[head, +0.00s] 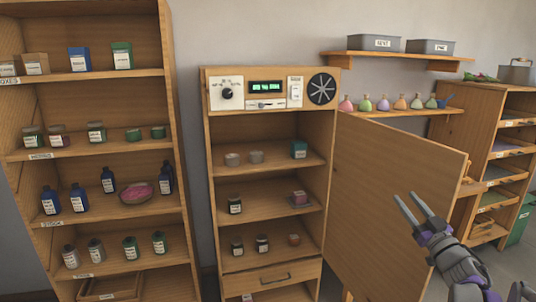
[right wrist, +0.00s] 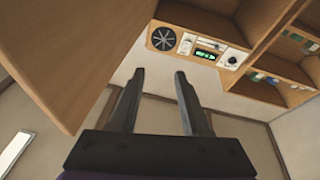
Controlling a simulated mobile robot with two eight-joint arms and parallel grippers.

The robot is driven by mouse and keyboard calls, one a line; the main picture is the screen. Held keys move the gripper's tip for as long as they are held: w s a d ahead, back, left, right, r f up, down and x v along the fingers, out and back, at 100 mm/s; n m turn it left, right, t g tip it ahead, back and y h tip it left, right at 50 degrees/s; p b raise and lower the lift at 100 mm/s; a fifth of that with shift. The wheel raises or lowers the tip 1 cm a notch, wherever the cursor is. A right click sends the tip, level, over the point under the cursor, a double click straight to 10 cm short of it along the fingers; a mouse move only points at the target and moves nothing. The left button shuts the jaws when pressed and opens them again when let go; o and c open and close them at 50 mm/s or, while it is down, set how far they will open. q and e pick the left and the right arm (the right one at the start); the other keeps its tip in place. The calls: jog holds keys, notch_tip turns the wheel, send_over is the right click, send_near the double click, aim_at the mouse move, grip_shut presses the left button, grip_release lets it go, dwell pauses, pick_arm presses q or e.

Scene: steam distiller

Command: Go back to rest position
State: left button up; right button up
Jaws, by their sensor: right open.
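My right gripper (head: 418,206) is open and empty. In the head view it is at the lower right, in front of the open cabinet door (head: 390,190), with its fingers pointing up and to the left. In the right wrist view its two fingers (right wrist: 162,82) stand apart with nothing between them. The cabinet (head: 272,172) stands in the middle of the head view, with a control panel (head: 268,90) at its top showing a lit green display. My left gripper is not in view.
A tall shelf (head: 98,105) with jars, bottles and a bowl stands at the left. Colored flasks (head: 383,104) stand on a wall shelf, with grey bins (head: 430,47) above. A wooden rack (head: 510,150) is at the right. The cabinet door juts out near my right gripper.

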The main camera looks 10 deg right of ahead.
jog(key=s+a+f+m+g+p, duration=0.1)
jog(key=s+a+f+g+p, duration=0.1)
jog(key=s+a+f+g, duration=0.6)
jog(key=s+a+f+g+p, duration=0.3)
jog(key=s+a+f+g, duration=0.5)
jog(key=s+a+f, duration=0.9)
jog(key=s+a, duration=0.4)
jog(key=a, duration=0.3)
jog(key=shift+s+m, duration=0.35)
jog(key=shift+m, duration=0.05)
jog(key=shift+d, duration=0.1)
